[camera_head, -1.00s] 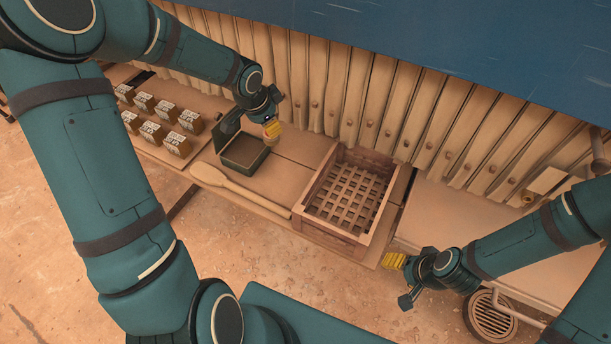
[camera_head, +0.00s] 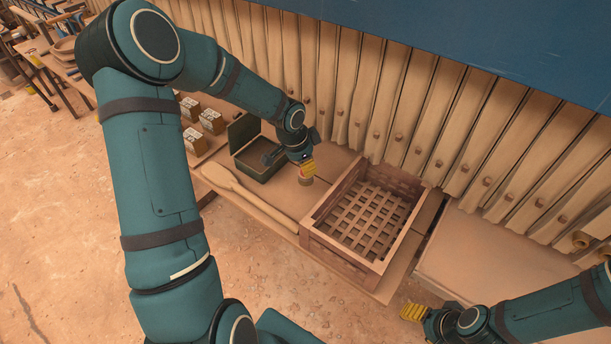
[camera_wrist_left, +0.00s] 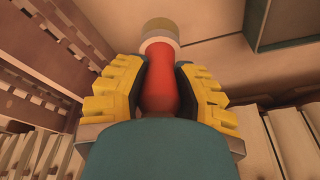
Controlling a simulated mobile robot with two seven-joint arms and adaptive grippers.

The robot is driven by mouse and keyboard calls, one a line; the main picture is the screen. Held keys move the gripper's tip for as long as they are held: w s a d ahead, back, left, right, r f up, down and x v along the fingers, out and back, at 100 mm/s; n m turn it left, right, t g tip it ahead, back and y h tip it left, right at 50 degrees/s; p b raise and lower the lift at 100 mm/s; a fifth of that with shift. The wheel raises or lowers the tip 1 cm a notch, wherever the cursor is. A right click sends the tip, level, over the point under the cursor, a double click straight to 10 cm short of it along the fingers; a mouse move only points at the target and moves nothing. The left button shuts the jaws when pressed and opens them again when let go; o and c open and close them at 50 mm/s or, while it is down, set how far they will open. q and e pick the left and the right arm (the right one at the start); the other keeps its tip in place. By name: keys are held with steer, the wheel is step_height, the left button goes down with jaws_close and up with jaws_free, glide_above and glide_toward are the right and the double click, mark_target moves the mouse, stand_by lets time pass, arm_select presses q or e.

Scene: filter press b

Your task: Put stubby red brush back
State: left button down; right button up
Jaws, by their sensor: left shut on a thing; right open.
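The stubby red brush (camera_wrist_left: 158,85) is upright between the yellow finger pads of my left gripper (camera_wrist_left: 158,92) in the left wrist view. Its red handle is gripped, and a pale band and brownish end stick out beyond the fingers. In the head view, my left gripper (camera_head: 308,170) is over the bench between the green box and the slatted crate, with the brush end (camera_head: 306,181) below it. Whether that end touches the bench is unclear. My right gripper (camera_head: 416,313) is open and empty at the bottom right, in front of the bench.
An open green box (camera_head: 260,172) with a raised lid stands left of my left gripper. A wooden crate (camera_head: 318,240) with a lattice inside stands to its right. A long wooden paddle (camera_head: 250,200) lies along the front edge. Several small boxes (camera_head: 210,120) stand farther left.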

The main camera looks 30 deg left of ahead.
arm_select(q)
steer(key=shift+f+b, duration=0.5)
steer(key=shift+f, duration=1.3)
steer(key=shift+f, duration=0.2)
steer(key=c, duration=0.8)
jaws_free()
steer(key=shift+r, duration=0.15)
steer(key=shift+r, duration=0.25)
steer(key=p+v, duration=0.3)
steer(key=v, duration=0.8)
steer(key=shift+s+r, duration=0.15)
steer(key=shift+r, duration=0.15)
